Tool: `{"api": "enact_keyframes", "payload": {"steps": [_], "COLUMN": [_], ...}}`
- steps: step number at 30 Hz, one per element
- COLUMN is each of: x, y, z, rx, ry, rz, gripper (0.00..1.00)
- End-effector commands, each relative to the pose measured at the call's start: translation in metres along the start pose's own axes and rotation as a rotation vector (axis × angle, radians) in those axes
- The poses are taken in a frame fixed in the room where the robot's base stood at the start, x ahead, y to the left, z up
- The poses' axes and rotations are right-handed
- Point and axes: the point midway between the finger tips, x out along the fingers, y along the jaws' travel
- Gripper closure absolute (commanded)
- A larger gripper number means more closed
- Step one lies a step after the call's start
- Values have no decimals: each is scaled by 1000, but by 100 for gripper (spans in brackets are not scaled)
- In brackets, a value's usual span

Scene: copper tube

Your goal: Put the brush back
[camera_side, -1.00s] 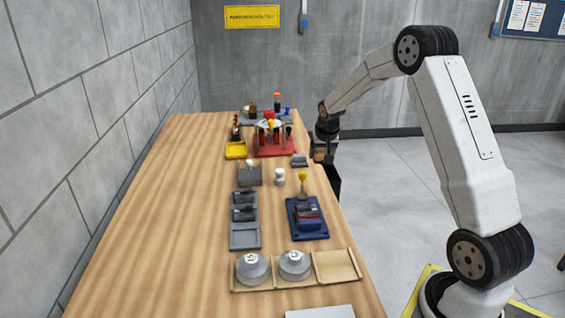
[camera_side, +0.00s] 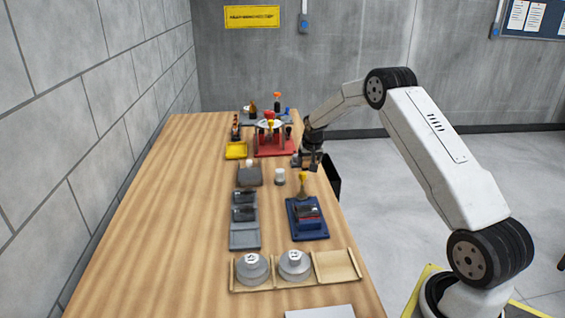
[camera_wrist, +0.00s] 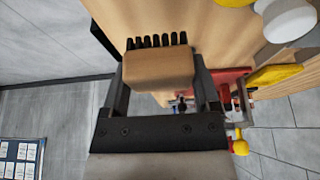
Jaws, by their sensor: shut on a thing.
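My gripper (camera_side: 308,164) is over the right edge of the table near its far end, beside a small grey holder (camera_side: 295,161) that it partly covers. In the wrist view my gripper (camera_wrist: 160,85) is shut on a brush. The brush (camera_wrist: 158,68) has a wooden block body between the two fingers and a row of black bristles pointing away from the palm. In the side view the brush is too small and hidden to make out. I cannot tell whether the brush touches the holder.
A red stand (camera_side: 272,146) and a yellow tray (camera_side: 236,151) are just beyond my gripper. A black bin (camera_side: 332,178) is beside the table edge. The table's left side is clear.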

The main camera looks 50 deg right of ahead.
Motion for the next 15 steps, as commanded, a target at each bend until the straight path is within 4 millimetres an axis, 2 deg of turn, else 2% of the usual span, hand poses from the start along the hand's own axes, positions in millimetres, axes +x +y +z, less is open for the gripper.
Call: {"api": "enact_keyframes", "payload": {"steps": [8,15], "x": [6,30], "y": [-1,-1], "z": [-1,7], "rx": [0,-1], "ry": [-1,0], "rz": [0,1], "gripper": [76,76]}}
